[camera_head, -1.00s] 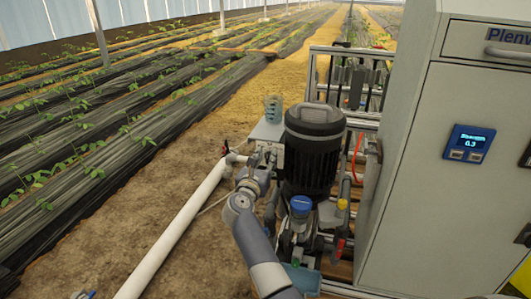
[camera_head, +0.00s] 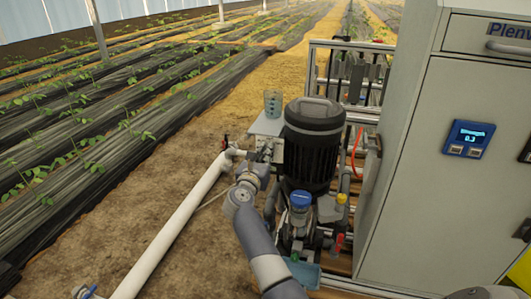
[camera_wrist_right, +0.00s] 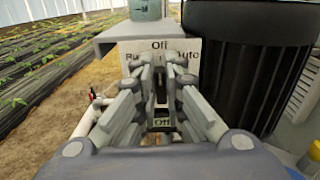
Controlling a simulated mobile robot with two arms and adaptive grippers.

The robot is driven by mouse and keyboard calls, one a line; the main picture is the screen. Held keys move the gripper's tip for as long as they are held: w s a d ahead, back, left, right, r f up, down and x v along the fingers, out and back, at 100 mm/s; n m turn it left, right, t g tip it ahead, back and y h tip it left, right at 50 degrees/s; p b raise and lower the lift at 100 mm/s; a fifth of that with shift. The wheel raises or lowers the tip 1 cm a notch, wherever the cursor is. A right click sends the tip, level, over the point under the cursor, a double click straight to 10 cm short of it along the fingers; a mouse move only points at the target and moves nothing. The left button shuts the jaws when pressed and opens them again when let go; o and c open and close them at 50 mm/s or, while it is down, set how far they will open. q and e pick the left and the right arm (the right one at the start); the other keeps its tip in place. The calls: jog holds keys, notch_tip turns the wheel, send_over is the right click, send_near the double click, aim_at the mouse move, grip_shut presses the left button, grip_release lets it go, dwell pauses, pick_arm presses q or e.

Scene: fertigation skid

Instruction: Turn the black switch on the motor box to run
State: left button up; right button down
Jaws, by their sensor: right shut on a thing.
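The motor box (camera_wrist_right: 133,46) is light-coloured and sits on the left side of the black motor (camera_head: 313,150). In the right wrist view its face carries "Off" at the top, a partly covered "Run" on the left, "Auto" on the right and another "Off" below. My right gripper (camera_wrist_right: 161,60) is in front of this face, its fingers close together on the black switch (camera_wrist_right: 160,88). The fingers hide most of the switch, so I cannot tell which label it points at. In the head view my right gripper (camera_head: 264,155) reaches the box from the front left. My left gripper is not in view.
A shelf-like plate (camera_wrist_right: 112,34) juts out above the switch face, with a grey-green cup (camera_head: 273,103) on it. A white pipe (camera_head: 180,222) runs on the left. A tall grey cabinet (camera_head: 415,200) stands right of the motor. Bare soil is free at the left.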

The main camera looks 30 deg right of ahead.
pick_arm(q)
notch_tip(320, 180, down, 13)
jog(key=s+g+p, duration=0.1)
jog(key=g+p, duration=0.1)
jog(key=p, duration=0.4)
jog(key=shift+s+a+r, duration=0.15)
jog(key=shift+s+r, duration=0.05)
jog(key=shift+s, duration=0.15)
pick_arm(e)
jog(key=shift+w+a+f+n, duration=0.1)
jog(key=shift+w+n, duration=0.05)
jog(key=shift+n, duration=1.3)
jog(key=shift+w+a+f+n, duration=0.1)
jog(key=shift+a+n, duration=0.05)
jog(key=shift+n, duration=1.35)
jog(key=shift+w+a+n, duration=0.1)
jog(key=shift+w+n, duration=0.05)
jog(key=shift+n, duration=1.3)
jog(key=c, duration=1.7)
grip_release()
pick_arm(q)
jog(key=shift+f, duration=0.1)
pick_arm(e)
jog(key=shift+f, duration=0.1)
